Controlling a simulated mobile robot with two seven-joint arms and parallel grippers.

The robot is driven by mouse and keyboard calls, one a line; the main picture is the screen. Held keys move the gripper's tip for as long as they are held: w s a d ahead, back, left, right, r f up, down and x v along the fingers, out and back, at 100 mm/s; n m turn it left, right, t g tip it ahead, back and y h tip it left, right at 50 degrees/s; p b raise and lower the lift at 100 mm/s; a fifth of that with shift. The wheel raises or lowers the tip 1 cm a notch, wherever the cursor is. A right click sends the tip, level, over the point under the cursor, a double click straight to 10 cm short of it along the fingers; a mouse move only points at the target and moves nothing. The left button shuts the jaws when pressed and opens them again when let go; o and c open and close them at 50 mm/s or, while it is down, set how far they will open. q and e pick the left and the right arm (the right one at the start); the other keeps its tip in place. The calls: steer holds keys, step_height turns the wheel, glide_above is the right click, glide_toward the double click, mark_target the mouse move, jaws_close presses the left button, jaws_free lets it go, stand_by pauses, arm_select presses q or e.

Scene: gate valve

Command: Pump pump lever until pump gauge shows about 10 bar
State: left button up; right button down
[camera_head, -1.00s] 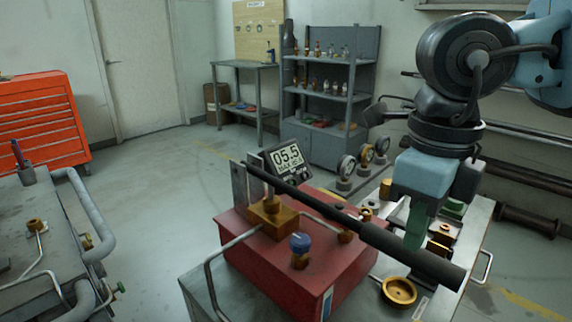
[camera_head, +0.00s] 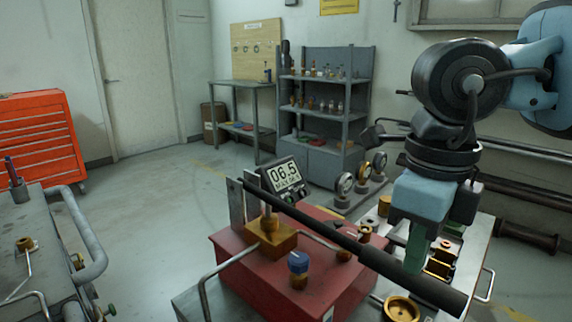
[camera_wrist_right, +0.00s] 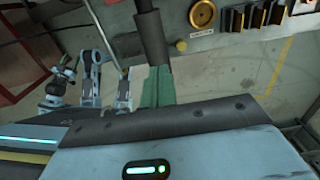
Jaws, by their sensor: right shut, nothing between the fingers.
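The pump lever (camera_head: 340,237) is a long black bar with a thicker grip at its near right end, sloping across the red pump body (camera_head: 233,257). My right gripper (camera_head: 414,262) has green fingers, is shut and points down at the lever's grip end. Its tips are at the lever's upper edge with nothing between them; contact is hard to confirm. The right wrist view shows the green fingers (camera_wrist_right: 158,85) in line with the dark lever (camera_wrist_right: 152,35).
A blue-topped knob (camera_head: 298,262) and brass fittings stand on the pump. A brass ring (camera_head: 401,309) lies beside it on the bench. Round gauges (camera_head: 343,185) stand behind. Another bench (camera_head: 45,250) is at the left, with open floor between.

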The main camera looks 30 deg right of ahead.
step_height(320, 180, up, 9)
steer(key=p, duration=0.5)
steer(key=shift+p, duration=0.3)
